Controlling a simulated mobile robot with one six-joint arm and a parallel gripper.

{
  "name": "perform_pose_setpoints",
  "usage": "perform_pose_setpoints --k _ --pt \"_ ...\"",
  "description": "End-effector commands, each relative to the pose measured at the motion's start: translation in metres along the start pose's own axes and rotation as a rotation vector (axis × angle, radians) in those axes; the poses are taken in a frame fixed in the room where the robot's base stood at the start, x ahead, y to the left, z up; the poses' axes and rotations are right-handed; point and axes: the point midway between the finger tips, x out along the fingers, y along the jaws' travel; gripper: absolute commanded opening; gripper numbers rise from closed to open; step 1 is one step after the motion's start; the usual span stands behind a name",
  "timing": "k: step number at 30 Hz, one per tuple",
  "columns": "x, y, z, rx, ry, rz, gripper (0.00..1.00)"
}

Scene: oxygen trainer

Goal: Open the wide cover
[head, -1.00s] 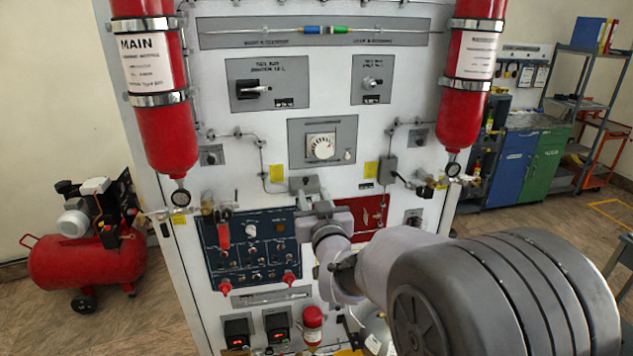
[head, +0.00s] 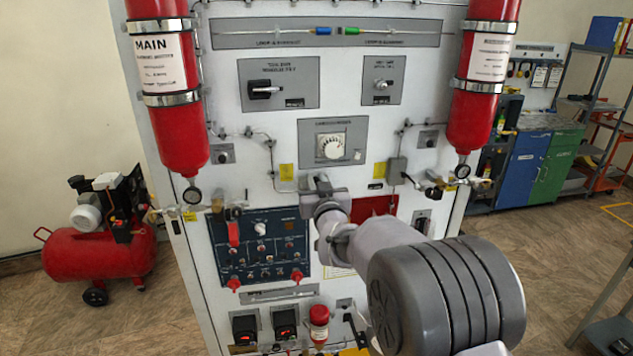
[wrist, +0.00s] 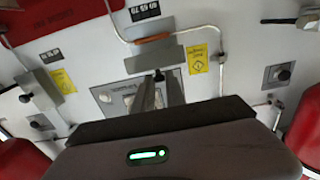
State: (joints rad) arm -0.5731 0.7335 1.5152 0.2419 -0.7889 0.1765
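The likely wide cover is a grey box-like piece with an orange-brown edge (wrist: 152,57), seen upside down in the wrist view on the white panel. I cannot tell for sure that it is the named cover. My gripper (wrist: 160,78) points at the panel, its two grey fingers apart with a narrow gap. The fingertips are at the box's near edge in that view, with a small dark piece between them; contact is unclear. In the head view my gripper (head: 322,184) is below the dial panel (head: 341,126) and hides most of this spot.
The blue switch panel (head: 213,262) with red guards is below left of my gripper. A red panel (head: 372,207) is to its right. Two red cylinders, left (head: 180,138) and right (head: 470,122), flank the rack. Thin pipes and yellow labels (wrist: 197,60) surround the box.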

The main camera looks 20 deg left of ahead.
Motion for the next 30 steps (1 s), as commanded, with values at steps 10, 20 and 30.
perform_pose_setpoints --k 10,20,30 --pt "0.008 0.000 -0.021 0.001 -0.186 0.001 0.00" --pt "0.011 0.000 -0.016 0.000 -0.270 0.000 0.00" --pt "0.010 0.000 -0.015 0.000 -0.269 0.000 0.34"
